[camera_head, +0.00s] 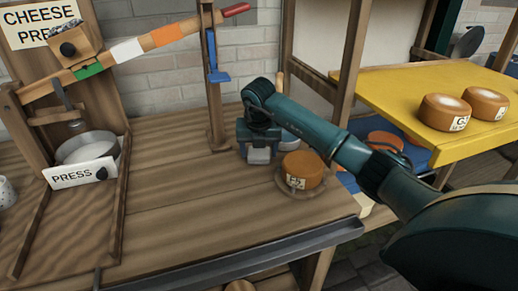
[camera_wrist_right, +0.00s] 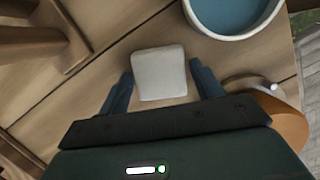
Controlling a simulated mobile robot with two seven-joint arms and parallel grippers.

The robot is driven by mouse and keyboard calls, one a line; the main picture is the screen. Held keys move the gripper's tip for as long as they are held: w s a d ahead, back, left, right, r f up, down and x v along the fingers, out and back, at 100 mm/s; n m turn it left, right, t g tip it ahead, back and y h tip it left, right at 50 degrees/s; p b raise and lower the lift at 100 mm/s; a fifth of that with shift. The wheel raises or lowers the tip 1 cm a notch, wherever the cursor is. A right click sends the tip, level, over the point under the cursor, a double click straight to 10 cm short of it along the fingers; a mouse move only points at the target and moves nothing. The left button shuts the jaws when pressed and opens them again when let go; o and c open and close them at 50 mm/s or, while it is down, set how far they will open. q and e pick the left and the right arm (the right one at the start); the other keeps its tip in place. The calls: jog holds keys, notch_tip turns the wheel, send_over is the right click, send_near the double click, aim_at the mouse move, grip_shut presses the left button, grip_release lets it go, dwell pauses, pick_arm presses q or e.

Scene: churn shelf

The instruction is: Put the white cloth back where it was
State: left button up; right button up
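The white cloth (camera_head: 258,155) is a small pale square on the wooden bench, in front of my right gripper (camera_head: 258,147). In the right wrist view the cloth (camera_wrist_right: 159,73) lies between the two blue fingers of the right gripper (camera_wrist_right: 160,80). The fingers are spread wide, one at each side of the cloth, with what look like narrow gaps. I cannot tell whether they touch it. My left gripper is not in view.
An orange cheese (camera_head: 303,169) sits on a plate right of the gripper. A blue-filled bowl (camera_wrist_right: 233,12) is close by. A wooden post (camera_head: 213,90) stands behind, left. The cheese press (camera_head: 88,148) is far left. The bench between is clear. A yellow shelf (camera_head: 405,88) holds cheeses.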

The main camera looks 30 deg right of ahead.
jog(key=shift+o, duration=1.1)
jog(key=v, duration=1.2)
jog(key=shift+s+r, duration=0.1)
jog(key=shift+s, duration=0.05)
